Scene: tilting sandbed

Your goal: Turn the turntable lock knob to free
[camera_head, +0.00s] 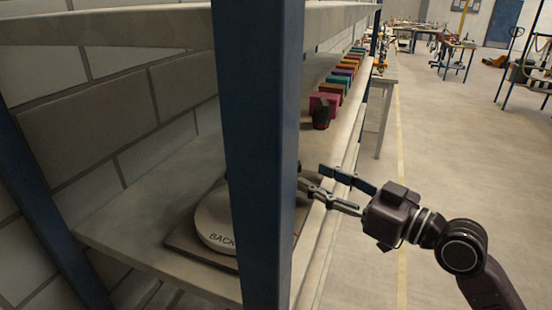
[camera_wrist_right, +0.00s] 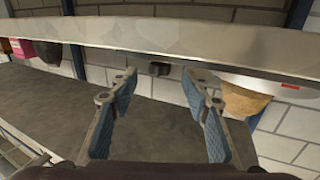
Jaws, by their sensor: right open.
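A round pale turntable (camera_head: 212,222) marked "BACK" sits on a flat brown base on the shelf, its right part hidden behind the blue post. In the right wrist view, which looks inverted, a tan rounded piece (camera_wrist_right: 245,103) with a pale band shows past the right finger, probably the turntable. A small dark block (camera_wrist_right: 159,69) at the shelf edge appears between the fingers but apart from them; it may be the lock knob, and its setting cannot be read. My right gripper (camera_head: 312,178) is open and empty at the shelf's front edge, right of the post. My left gripper is not in view.
A blue post (camera_head: 256,150) stands close to my right fingertips. An upper shelf (camera_head: 110,24) runs overhead. A row of coloured bins (camera_head: 340,82) lines the shelf farther back, with a dark object (camera_head: 321,115) at its near end.

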